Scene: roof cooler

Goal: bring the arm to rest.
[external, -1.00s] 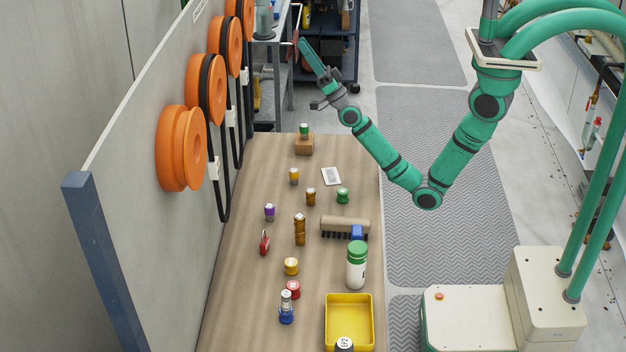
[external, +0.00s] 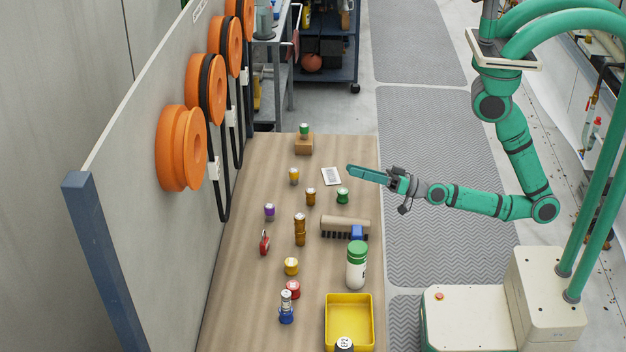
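My gripper (external: 356,171) is at the end of my green arm, which reaches in from the right over the right edge of the wooden table (external: 240,285). The gripper points left, in the picture near the white card (external: 331,176) and the green-capped piece (external: 343,196). It appears above the table and apart from these things. Its fingers are seen from the side and look close together; whether they are open or shut cannot be made out. Nothing shows in it.
Several small capped pieces stand on the table, with a brush (external: 345,224), a green-lidded white bottle (external: 356,266), a red padlock (external: 264,243) and a yellow tray (external: 349,297). A wall panel with orange reels (external: 172,150) stands at left. The grey floor mats (external: 440,130) are clear.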

